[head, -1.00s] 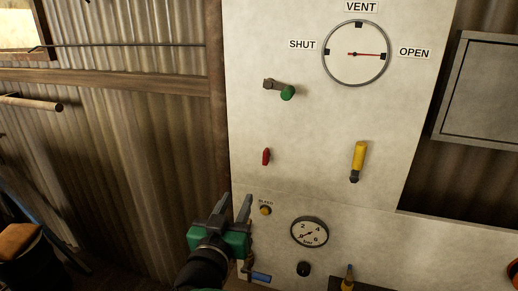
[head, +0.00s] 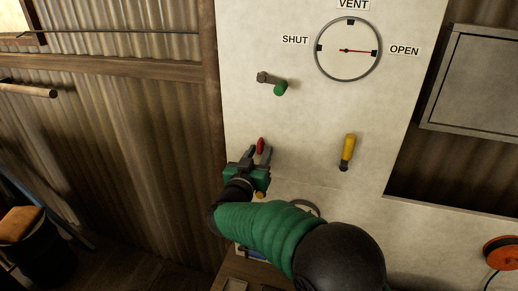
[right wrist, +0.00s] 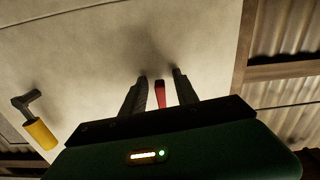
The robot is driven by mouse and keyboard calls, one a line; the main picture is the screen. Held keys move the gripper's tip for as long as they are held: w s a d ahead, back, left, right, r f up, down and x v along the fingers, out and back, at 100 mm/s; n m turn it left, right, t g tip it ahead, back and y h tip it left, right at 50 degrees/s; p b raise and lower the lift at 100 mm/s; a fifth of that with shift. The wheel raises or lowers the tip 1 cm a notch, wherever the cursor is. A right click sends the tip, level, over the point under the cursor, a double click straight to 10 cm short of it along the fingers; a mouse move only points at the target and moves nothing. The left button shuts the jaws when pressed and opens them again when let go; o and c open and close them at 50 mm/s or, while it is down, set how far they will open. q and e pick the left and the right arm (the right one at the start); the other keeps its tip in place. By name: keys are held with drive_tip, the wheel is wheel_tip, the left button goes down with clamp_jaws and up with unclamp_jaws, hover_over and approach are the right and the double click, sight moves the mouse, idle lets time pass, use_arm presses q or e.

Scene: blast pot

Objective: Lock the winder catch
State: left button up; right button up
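A small red lever (head: 261,144), which looks like the catch, is on the pale panel below the green-knobbed crank (head: 279,89). My right gripper (head: 257,153) is at the red lever, its fingers pointing toward the panel. In the right wrist view the red lever (right wrist: 160,93) stands between the two open fingers (right wrist: 158,76), with a gap visible on both sides. A yellow-handled crank (head: 348,148) is to the right; it also shows in the right wrist view (right wrist: 40,133). My left gripper is not in view.
A round dial (head: 348,50) between SHUT and OPEN has its red pointer toward OPEN. A grey cabinet (head: 474,80) is at the right and an orange round object (head: 502,252) at lower right. My right arm hides much of the lower panel with the gauge.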

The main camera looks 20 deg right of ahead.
clamp_jaws()
drive_tip(key=shift+m+b, duration=0.5)
drive_tip(key=shift+b, duration=0.1)
idle(0.5)
drive_tip(key=shift+a+f+m+b, duration=0.1)
drive_tip(key=shift+f+m+b, duration=0.05)
drive_tip(key=shift+m+b, duration=0.9)
drive_tip(key=shift+w+a+r+m+b, duration=0.1)
drive_tip(key=shift+r+m+b, duration=0.05)
drive_tip(key=shift+m+b, duration=2.25)
drive_tip(key=shift+w+a+r+m+b, duration=0.1)
drive_tip(key=shift+a+r+m+b, duration=0.1)
drive_tip(key=shift+m+b, duration=2.15)
drive_tip(key=shift+w+a+r+m+b, duration=0.1)
drive_tip(key=shift+r+m+b, duration=0.05)
drive_tip(key=shift+m+b, duration=2.2)
drive_tip(key=shift+m+p, duration=0.3)
drive_tip(key=shift+m, duration=0.15)
unclamp_jaws()
drive_tip(key=shift+r, duration=0.1)
